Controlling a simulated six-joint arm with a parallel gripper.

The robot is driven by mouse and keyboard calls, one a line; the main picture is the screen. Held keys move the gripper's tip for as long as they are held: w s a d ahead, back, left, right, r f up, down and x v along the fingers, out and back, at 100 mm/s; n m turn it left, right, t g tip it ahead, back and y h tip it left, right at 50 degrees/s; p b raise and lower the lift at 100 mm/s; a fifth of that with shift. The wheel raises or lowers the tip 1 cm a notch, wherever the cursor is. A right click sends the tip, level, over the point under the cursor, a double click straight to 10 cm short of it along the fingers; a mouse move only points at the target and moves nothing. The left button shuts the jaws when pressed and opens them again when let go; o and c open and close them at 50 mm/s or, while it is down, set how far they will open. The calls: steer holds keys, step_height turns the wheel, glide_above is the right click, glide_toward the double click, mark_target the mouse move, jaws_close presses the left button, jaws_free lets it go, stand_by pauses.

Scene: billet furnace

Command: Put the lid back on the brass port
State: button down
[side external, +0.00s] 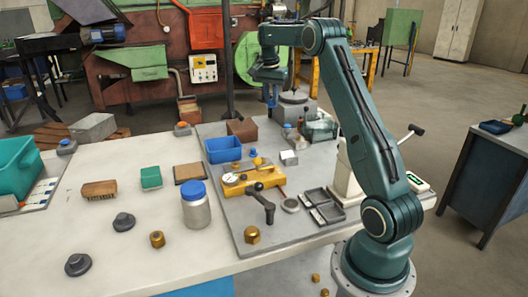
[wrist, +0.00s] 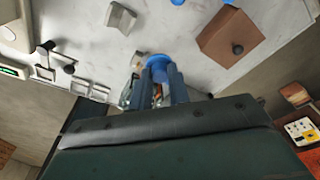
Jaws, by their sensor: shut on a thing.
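My gripper (side external: 271,98) hangs above the back part of the grey work plate, left of a grey round-topped block. In the wrist view its two blue-grey fingers (wrist: 160,82) are shut on a blue round lid (wrist: 157,60), whose rim shows beyond the fingertips. The lid is held clear of the plate, as far as I can tell. A little orange-brown colour shows between the fingers, too small to name. I cannot pick out the brass port with certainty; the gripper may hide it. A brass hex piece (side external: 252,235) stands at the plate's front edge.
Near the gripper are a brown block (side external: 242,129), a blue bin (side external: 223,149), a clear box (side external: 320,127) and the grey round-topped block (side external: 293,98). A yellow fixture (side external: 255,178) with a black handle, a white block (side external: 289,157) and black trays (side external: 322,205) stand further forward.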

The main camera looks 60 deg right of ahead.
steer(key=a+f, duration=0.9)
steer(key=shift+s+a, duration=0.25)
steer(key=shift+f, duration=0.3)
steer(key=shift+f, duration=3)
steer(key=shift+f, duration=0.2)
stand_by(0.3)
steer(key=c, duration=0.8)
jaws_free()
steer(key=shift+o, duration=0.2)
steer(key=shift+r, duration=0.1)
